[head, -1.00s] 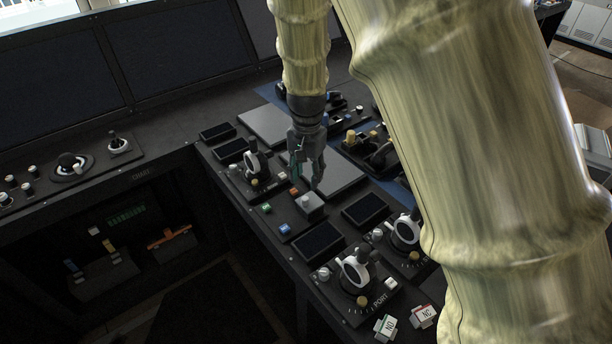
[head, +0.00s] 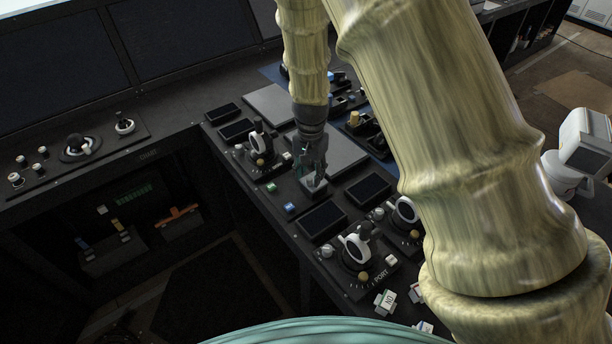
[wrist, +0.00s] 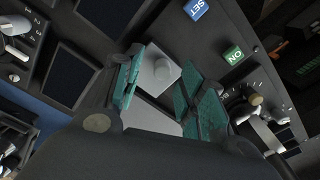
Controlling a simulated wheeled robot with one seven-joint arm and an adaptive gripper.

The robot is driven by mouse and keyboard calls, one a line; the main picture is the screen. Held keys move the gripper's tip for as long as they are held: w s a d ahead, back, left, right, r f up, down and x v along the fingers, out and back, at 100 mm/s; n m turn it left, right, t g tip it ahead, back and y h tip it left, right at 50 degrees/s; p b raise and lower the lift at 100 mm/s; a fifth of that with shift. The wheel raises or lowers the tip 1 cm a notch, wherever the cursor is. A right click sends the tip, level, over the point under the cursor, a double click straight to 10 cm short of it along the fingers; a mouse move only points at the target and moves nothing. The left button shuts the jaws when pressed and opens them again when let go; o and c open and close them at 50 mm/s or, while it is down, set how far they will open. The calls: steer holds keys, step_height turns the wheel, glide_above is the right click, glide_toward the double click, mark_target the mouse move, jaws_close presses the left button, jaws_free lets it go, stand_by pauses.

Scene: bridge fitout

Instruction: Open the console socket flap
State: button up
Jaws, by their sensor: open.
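In the head view the grey box (head: 314,187) sits on the console, partly hidden by my fingers. My gripper (head: 311,174) points down just over it. The lid looks closed.
A green ON button (wrist: 233,55) and a blue SET button (wrist: 196,9) lie beside the box. Dark screens (head: 321,220) and the PORT lever unit (head: 357,249) stand nearby. A flat grey panel (head: 340,150) lies behind the gripper.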

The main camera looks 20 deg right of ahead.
steer(key=shift+w+d+f, duration=0.15)
steer(key=shift+d+f, duration=0.05)
steer(key=shift+f, duration=0.75)
steer(key=shift+w+a+f, duration=0.1)
steer(key=shift+a+f, duration=0.05)
steer(key=shift+f, duration=0.25)
steer(key=shift+c, duration=0.2)
